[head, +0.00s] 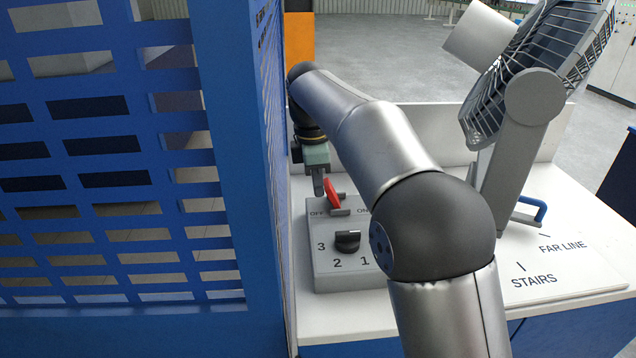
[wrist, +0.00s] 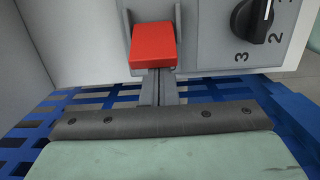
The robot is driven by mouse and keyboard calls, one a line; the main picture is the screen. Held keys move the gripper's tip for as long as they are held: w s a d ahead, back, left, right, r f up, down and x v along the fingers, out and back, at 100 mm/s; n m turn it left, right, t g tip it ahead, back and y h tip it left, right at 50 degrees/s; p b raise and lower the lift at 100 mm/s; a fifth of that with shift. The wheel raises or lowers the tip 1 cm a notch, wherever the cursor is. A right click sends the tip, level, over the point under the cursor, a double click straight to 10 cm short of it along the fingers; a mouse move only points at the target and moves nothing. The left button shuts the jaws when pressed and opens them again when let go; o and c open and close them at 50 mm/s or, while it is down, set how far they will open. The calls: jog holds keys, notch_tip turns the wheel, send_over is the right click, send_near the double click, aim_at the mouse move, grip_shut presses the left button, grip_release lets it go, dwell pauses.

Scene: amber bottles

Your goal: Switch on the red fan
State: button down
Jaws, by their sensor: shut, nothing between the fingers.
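A grey control box (head: 325,268) sits on the white bench. It carries a red rocker switch (head: 333,195) between the labels OFF on the left and ON on the right. The switch also shows as a red block in the wrist view (wrist: 153,46). My gripper (head: 318,190) is shut and empty, with its fingertips close beside the switch on the OFF side. In the wrist view the fingertips (wrist: 158,72) meet the switch's near edge; I cannot tell whether they press on it. A grey fan (head: 530,75) on a stand is at the right; no red fan shows.
A black knob (head: 347,241) marked 1, 2, 3 is on the box. A blue perforated panel (head: 130,236) stands close at the left of my gripper. A blue handle (head: 535,211) and floor labels STAIRS and FAR LINE are on the bench (head: 590,270) at right.

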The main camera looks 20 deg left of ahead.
aim_at(330, 184)
dwell(0.3)
jog(key=shift+w+d+r+g+y, duration=0.15)
jog(key=shift+d+g+y, duration=0.15)
jog(key=shift+y, duration=0.45)
jog(key=shift+w+d+r+g+y, duration=0.1)
jog(key=shift+d+r+g+y, duration=0.15)
jog(key=shift+y, duration=0.5)
jog(key=d+y, duration=0.1)
jog(key=g+y+b, duration=0.1)
jog(key=shift+w+d+r+y, duration=0.2)
jog(key=shift+w+d+y, duration=0.1)
jog(key=shift+d, duration=0.05)
jog(key=shift+w+d, duration=0.1)
jog(key=shift+d, duration=0.15)
jog(key=shift+a+r, duration=0.1)
jog(key=shift+r, duration=0.1)
jog(key=shift+r+p, duration=0.75)
